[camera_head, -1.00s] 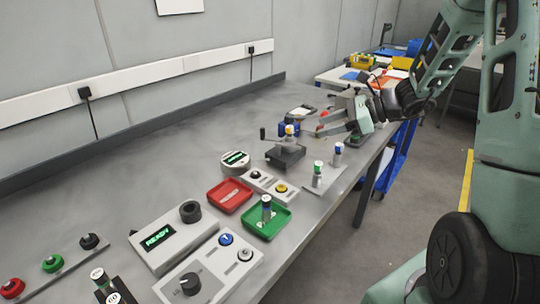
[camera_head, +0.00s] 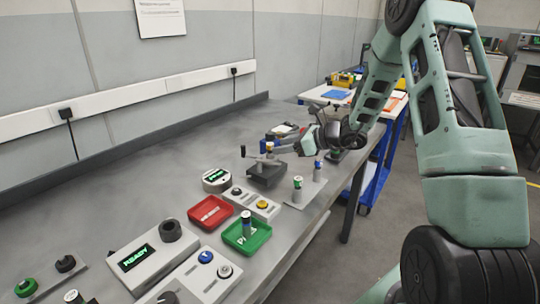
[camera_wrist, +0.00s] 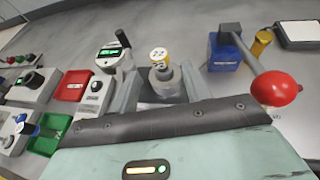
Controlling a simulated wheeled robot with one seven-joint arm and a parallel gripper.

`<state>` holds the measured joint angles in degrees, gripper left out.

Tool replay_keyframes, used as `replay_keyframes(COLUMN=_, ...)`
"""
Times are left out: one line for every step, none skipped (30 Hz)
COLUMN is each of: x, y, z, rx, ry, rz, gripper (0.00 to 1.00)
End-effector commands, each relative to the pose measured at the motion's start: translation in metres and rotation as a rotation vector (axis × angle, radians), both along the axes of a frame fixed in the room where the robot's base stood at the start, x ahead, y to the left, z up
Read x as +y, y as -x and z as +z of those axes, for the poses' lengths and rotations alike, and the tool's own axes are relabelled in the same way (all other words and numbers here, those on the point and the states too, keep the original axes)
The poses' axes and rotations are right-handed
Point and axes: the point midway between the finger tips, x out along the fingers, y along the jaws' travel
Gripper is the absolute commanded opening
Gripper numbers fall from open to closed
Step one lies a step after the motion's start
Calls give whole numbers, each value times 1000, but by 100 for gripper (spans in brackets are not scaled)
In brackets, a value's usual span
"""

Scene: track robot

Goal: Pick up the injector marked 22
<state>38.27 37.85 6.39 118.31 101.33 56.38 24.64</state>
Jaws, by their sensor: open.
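In the head view my gripper (camera_head: 282,148) reaches in from the right, close to the stand. The injector's lower part is hidden.
Injectors with a green cap (camera_head: 297,184) and a blue cap (camera_head: 317,168) stand near the table's front edge. A red tray (camera_head: 224,219) and green tray (camera_head: 262,240) lie nearer. A red knob (camera_wrist: 276,88) on a lever sticks out beside my gripper.

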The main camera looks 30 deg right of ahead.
Motion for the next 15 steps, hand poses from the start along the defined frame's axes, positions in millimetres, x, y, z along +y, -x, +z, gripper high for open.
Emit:
replay_keyframes(x=1, y=-2, z=-1, rx=0, ry=0, rz=0, gripper=48)
replay_keyframes(x=2, y=-3, z=-1, rx=0, ry=0, rz=0, gripper=48)
replay_keyframes(x=3, y=-4, z=-1, rx=0, ry=0, rz=0, gripper=48)
replay_keyframes(x=4, y=-6, z=-2, rx=0, ry=0, rz=1, gripper=48)
replay_keyframes(x=5, y=-8, z=-2, rx=0, ry=0, rz=1, gripper=48)
replay_keyframes(x=8, y=-12, z=-3, rx=1, ry=1, rz=2, gripper=48)
replay_keyframes(x=10, y=-15, z=-5, rx=1, ry=0, rz=3, gripper=48)
replay_keyframes(x=12, y=-19, z=-6, rx=1, ry=0, rz=3, gripper=48)
replay_keyframes(x=15, y=-24, z=-7, rx=1, ry=-1, rz=3, gripper=48)
replay_keyframes(x=17, y=-28, z=-8, rx=0, ry=-1, rz=4, gripper=48)
replay_keyframes(x=19, y=-31, z=-11, rx=1, ry=-1, rz=4, gripper=48)
replay_keyframes(x=22, y=-36, z=-13, rx=1, ry=-1, rz=3, gripper=48)
replay_keyframes(x=24, y=-39, z=-15, rx=0, ry=0, rz=3, gripper=48)
replay_keyframes(x=25, y=-41, z=-16, rx=0, ry=0, rz=2, gripper=48)
replay_keyframes(x=26, y=-43, z=-17, rx=1, ry=0, rz=1, gripper=48)
